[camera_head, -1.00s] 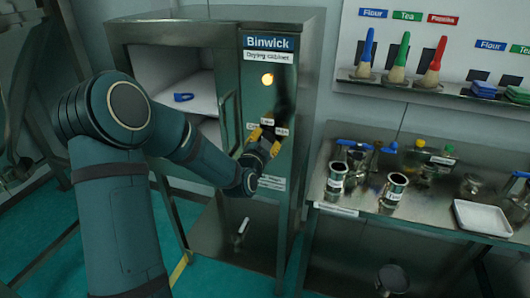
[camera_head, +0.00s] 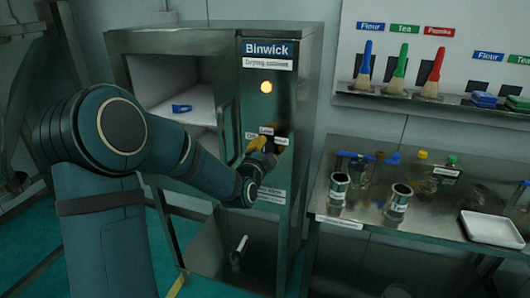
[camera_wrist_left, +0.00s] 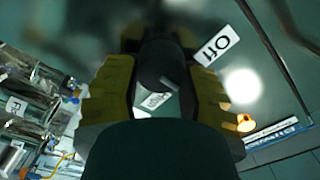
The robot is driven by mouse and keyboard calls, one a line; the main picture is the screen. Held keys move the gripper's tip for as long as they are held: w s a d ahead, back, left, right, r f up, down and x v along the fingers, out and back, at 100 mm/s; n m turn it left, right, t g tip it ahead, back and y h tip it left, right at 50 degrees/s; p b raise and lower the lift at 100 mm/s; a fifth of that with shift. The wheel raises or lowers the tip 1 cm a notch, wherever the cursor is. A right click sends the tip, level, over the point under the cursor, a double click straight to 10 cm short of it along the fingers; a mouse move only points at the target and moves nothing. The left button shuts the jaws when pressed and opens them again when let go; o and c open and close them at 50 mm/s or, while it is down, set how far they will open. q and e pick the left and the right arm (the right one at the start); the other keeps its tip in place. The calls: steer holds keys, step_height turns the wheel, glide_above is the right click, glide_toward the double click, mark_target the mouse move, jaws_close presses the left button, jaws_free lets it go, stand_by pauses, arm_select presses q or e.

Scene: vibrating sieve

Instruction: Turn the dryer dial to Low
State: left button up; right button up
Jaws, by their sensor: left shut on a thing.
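The dryer is a tall metal cabinet marked Binwick (camera_head: 267,50), standing in the middle of the head view. Its dial (camera_wrist_left: 157,62) is a dark round knob between my yellow fingers in the left wrist view. My left gripper (camera_head: 262,147) is shut on the dial, at the cabinet's front panel. My fingers and hand hide most of the dial in the head view. Small white labels surround it there, too small to read surely. An Off label (camera_wrist_left: 213,45) shows beside the right finger in the wrist view. The dial's pointed setting is unclear. My right gripper is out of view.
A lit yellow lamp (camera_head: 266,87) sits above the dial. The cabinet's left compartment is open, with a blue-handled item (camera_head: 182,108) inside. A metal table (camera_head: 365,222) to the right carries cans, bottles and a white tray (camera_head: 490,228). Brushes hang above it.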

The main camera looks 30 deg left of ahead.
arm_select(q)
steer(key=shift+r, duration=0.2)
steer(key=o, duration=1.2)
steer(key=shift+w+f, duration=0.1)
steer(key=shift+o, duration=0.2)
steer(key=v, duration=1.2)
steer(key=shift+f, duration=0.1)
